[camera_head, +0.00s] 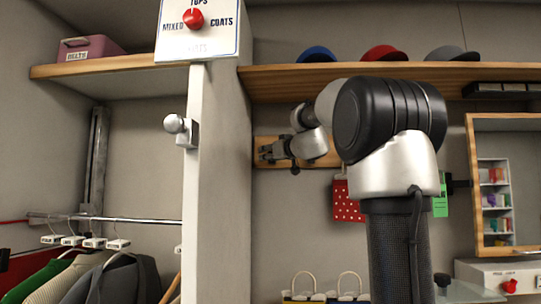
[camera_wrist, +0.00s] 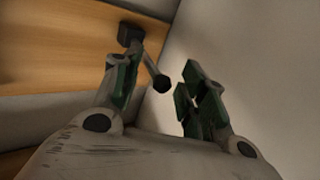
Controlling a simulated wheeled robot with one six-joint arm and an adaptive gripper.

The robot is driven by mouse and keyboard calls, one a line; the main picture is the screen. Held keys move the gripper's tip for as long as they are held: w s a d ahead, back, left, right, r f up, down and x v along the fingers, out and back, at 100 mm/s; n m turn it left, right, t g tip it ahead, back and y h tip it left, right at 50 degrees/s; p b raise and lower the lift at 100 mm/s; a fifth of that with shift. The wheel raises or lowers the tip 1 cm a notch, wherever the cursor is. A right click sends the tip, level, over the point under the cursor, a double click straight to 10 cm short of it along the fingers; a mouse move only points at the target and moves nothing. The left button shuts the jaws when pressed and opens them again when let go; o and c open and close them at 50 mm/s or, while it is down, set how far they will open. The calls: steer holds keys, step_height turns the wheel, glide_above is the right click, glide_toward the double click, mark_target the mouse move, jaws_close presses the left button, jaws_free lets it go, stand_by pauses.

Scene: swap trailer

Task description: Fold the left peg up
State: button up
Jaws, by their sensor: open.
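The left peg (camera_wrist: 155,68) is a dark rod with a round end, fixed by a dark mount to a wooden board (camera_wrist: 50,55). In the wrist view it sticks out from the board, angled down to the right. My gripper (camera_wrist: 157,78) is open, with one finger on each side of the peg's end. I cannot tell whether a finger touches it. In the head view my gripper (camera_head: 281,152) is at the left part of the wooden board (camera_head: 325,158) and mostly hides the peg there.
A white post (camera_head: 215,150) with a knob sign stands left of the board. A wooden shelf (camera_head: 400,72) with several caps runs above. A red dotted bag (camera_head: 347,203) hangs below right. A mirror frame (camera_head: 472,150) is at the far right. Coats hang on a rail (camera_head: 130,220) at left.

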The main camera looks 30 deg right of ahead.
steer(key=shift+c, duration=0.3)
jaws_close()
steer(key=shift+w+r, duration=0.1)
steer(key=shift+r, duration=0.05)
steer(key=shift+r+g, duration=0.15)
steer(key=shift+g, duration=0.25)
steer(key=shift+w+d+r+m+g, duration=0.1)
steer(key=shift+w+r+m+g, duration=0.1)
steer(key=shift+r+m+g, duration=0.45)
steer(key=shift+w+d+r+m+g+y, duration=0.15)
steer(key=shift+w+r+m+g, duration=0.15)
steer(key=shift+r+g, duration=0.25)
steer(key=shift+w+d+r+m+g+y, duration=0.2)
steer(key=shift+r+m+g, duration=0.15)
steer(key=shift+g, duration=0.35)
steer(key=shift+w+d+r+m+g+y, duration=0.15)
steer(key=shift+w+r+m+g, duration=0.2)
steer(key=shift+g, duration=0.25)
steer(key=shift+s+r, duration=0.1)
steer(key=shift+r, duration=0.05)
